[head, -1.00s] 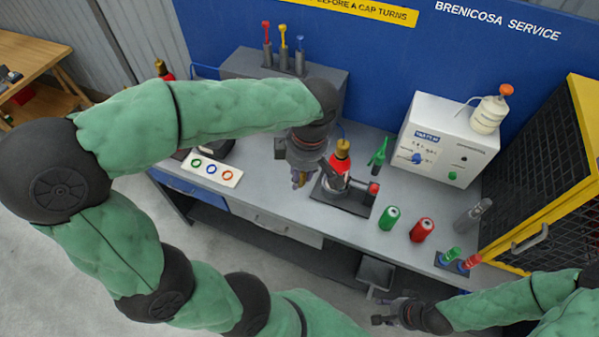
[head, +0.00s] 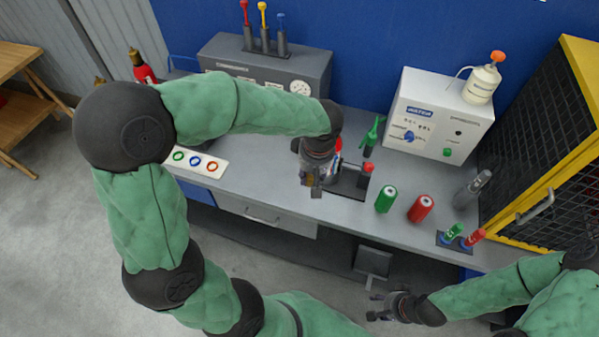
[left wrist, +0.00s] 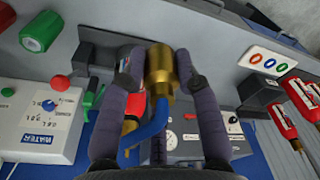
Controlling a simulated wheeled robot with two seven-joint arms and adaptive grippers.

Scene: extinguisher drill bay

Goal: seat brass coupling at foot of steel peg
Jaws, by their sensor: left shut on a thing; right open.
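The brass coupling (left wrist: 160,68) is a gold-coloured cylinder between the two fingers of my left gripper (left wrist: 158,62) in the left wrist view. The fingers are shut on it. In the head view my left gripper (head: 316,188) hangs over the bench at the left side of the black cradle (head: 350,184), and the coupling is hidden there. A red body (head: 338,147) shows partly behind the gripper. I cannot make out the steel peg in either view. My right gripper (head: 376,305) is open and empty, low in front of the bench.
Green (head: 386,199) and red (head: 421,208) cylinders stand right of the cradle. A green-handled nozzle (head: 371,135) and white box (head: 435,118) are behind. A ring tray (head: 197,162) lies left. A yellow-framed cage (head: 545,150) bounds the right. A blue strip (left wrist: 152,130) shows beneath the coupling.

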